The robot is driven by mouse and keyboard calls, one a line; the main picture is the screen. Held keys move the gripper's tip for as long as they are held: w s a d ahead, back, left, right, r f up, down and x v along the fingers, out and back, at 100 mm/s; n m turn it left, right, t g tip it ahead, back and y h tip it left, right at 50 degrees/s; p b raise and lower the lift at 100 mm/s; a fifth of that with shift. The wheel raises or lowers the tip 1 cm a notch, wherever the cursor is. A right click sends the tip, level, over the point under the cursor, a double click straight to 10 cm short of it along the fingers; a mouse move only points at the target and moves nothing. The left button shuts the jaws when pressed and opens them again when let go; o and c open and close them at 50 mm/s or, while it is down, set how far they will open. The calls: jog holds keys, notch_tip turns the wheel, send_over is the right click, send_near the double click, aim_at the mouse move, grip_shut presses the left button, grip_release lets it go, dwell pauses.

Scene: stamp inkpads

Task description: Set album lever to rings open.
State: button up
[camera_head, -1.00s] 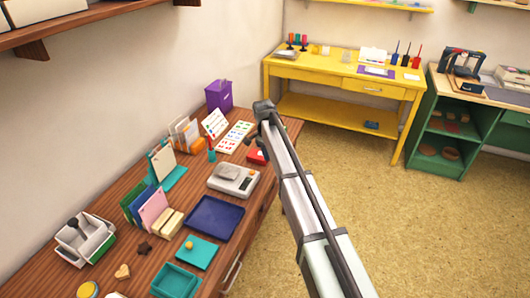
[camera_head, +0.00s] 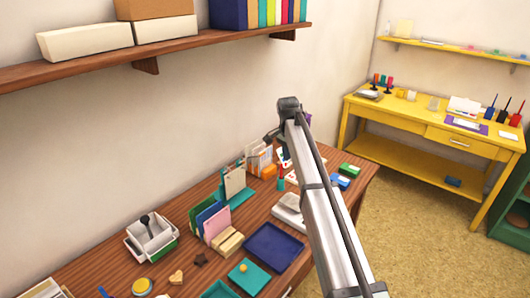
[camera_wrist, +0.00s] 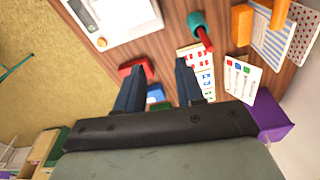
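No album lever can be made out, and I cannot tell for certain which thing is the album. A white sheet with coloured stamp pictures (camera_wrist: 207,72) lies on the table in the wrist view, beyond my right finger. A white card with coloured marks (camera_wrist: 240,80) is to its right. A teal stand with a cream page (camera_head: 234,183) is upright on the table in the head view. My gripper (camera_wrist: 158,76) is open and empty above the table, its fingers apart. In the head view my arm hides its fingers and part of the table.
A red pad (camera_wrist: 134,67) and a blue pad (camera_wrist: 155,93) are near the fingers. A teal cup with a red stick (camera_wrist: 196,22), orange rack (camera_wrist: 243,25), white scale (camera_wrist: 118,20) and purple bin (camera_wrist: 272,120) stand around. A wooden shelf (camera_head: 185,46) runs above the table.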

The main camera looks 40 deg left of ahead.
jog(key=s+a+r+n+y, duration=0.1)
jog(key=s+a+r, duration=0.1)
jog(key=a+r, duration=1.1)
jog(key=shift+n+g, duration=0.5)
jog(key=shift+g, duration=0.2)
jog(key=f, duration=0.9)
jog(key=s+f, duration=0.1)
jog(key=f, duration=0.3)
jog(key=shift+d+f, duration=0.2)
jog(key=shift+d, duration=0.15)
jog(key=shift+c, duration=0.4)
grip_shut()
jog(key=shift+a, duration=0.15)
